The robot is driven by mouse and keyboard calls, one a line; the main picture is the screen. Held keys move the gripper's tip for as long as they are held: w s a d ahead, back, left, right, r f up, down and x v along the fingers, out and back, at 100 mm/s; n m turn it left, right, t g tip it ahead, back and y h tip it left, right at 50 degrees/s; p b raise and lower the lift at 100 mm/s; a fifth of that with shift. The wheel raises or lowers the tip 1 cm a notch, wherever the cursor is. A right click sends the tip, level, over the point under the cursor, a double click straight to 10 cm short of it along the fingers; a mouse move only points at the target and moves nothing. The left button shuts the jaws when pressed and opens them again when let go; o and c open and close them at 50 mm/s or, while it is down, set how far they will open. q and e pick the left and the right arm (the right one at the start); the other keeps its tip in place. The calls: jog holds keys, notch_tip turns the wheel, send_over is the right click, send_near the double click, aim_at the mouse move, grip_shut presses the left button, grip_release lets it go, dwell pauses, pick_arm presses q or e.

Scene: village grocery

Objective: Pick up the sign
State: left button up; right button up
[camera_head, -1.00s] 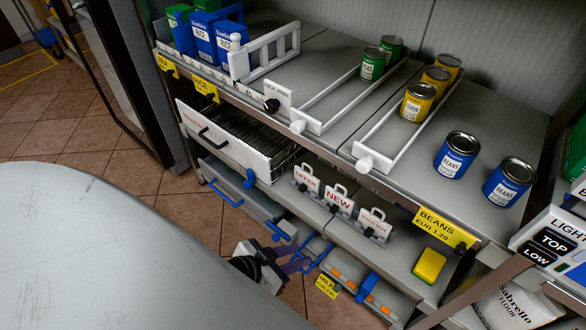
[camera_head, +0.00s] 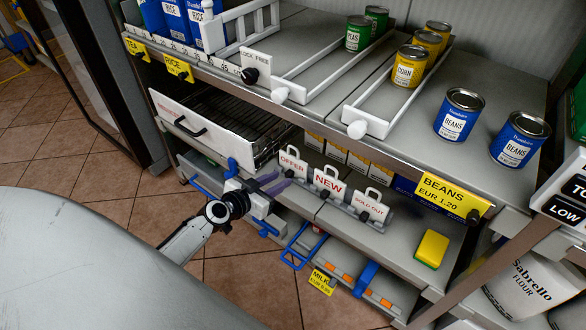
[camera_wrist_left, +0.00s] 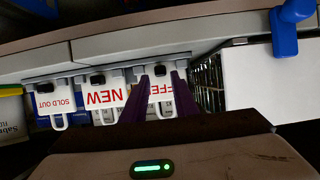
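Three small white signs with handle loops stand in a grey rack (camera_head: 349,209) on the middle shelf: OFFER (camera_head: 293,161), NEW (camera_head: 328,182) and SOLD OUT (camera_head: 369,208). My left gripper (camera_head: 281,181) is just left of and in front of the OFFER sign, with its purple fingers pointing at it. In the left wrist view the signs appear upside down. The OFFER sign (camera_wrist_left: 161,88) shows between the two spread fingers (camera_wrist_left: 158,98), which partly hide its lettering. I cannot tell whether they touch it. My right gripper is out of view.
An open white wire drawer (camera_head: 203,134) juts out left of the signs. A yellow sponge (camera_head: 432,249) lies to their right. The shelf above holds cans and white dividers. Blue-handled drawers (camera_head: 352,284) are below.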

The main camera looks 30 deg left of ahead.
aim_at(287, 176)
pick_arm(q)
jog(key=x, duration=0.3)
jog(key=shift+s+f+b, duration=0.15)
jog(key=shift+b, duration=0.15)
jog(key=shift+w+f, duration=0.1)
jog(key=shift+w, duration=0.25)
grip_shut()
